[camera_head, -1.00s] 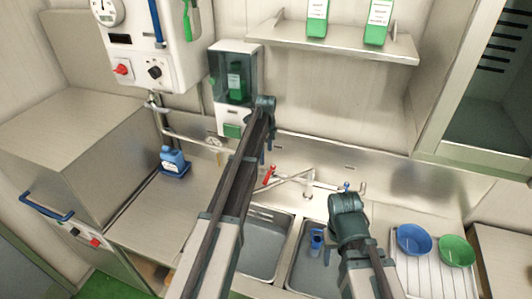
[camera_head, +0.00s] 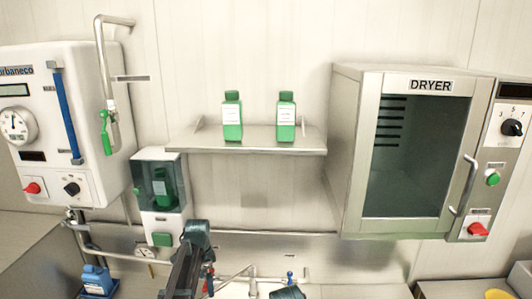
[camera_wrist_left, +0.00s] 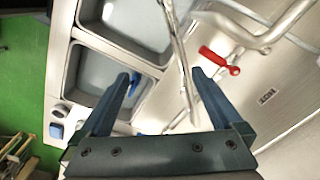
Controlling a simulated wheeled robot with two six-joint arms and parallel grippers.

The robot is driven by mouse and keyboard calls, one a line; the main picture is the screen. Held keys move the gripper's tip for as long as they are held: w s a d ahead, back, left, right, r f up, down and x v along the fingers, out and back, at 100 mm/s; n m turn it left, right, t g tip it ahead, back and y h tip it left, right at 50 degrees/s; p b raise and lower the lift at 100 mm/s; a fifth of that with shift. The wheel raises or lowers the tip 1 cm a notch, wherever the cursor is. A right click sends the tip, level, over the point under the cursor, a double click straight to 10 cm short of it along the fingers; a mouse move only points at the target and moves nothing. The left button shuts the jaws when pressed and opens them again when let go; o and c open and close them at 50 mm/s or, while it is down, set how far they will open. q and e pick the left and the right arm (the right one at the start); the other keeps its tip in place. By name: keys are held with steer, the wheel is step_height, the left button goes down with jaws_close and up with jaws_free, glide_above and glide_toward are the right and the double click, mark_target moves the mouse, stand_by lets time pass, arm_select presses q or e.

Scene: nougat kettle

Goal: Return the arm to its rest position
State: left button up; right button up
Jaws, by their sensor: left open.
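In the head view my left arm (camera_head: 183,272) reaches up from the bottom edge, its dark end below and right of the soap dispenser. In the left wrist view my left gripper (camera_wrist_left: 161,76) is open, its two fingers apart and nothing visible between them but the background sink area. Only the top of a dark part of my right arm (camera_head: 287,293) shows at the bottom edge of the head view; its gripper is not visible.
The wrist view shows sink basins (camera_wrist_left: 95,68), a metal tap pipe (camera_wrist_left: 178,45) and a red tap handle (camera_wrist_left: 220,61) close to the fingers. The head view shows a dispenser (camera_head: 158,180), a shelf (camera_head: 250,140) with two green bottles, and a dryer (camera_head: 415,160).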

arm_select(q)
steer(key=s+d+n, duration=0.2)
steer(key=s+n, duration=0.3)
steer(key=s, duration=0.5)
steer(key=s+d+n, duration=0.3)
steer(key=s+n, duration=0.3)
steer(key=s, duration=0.3)
steer(key=s+d+f+m+b, duration=0.1)
steer(key=s+d+f+b, duration=0.1)
steer(key=f+b, duration=0.5)
steer(key=s+d+f+m+b, duration=0.1)
steer(key=s+d+f+b, duration=0.1)
steer(key=d+f+b, duration=0.3)
steer(key=s+d+f+m+y+b, duration=0.1)
steer(key=s+d+f+b, duration=0.1)
steer(key=f+b, duration=0.8)
steer(key=shift+d+g, duration=0.3)
steer(key=shift+d, duration=0.5)
steer(key=shift+s+r, duration=0.1)
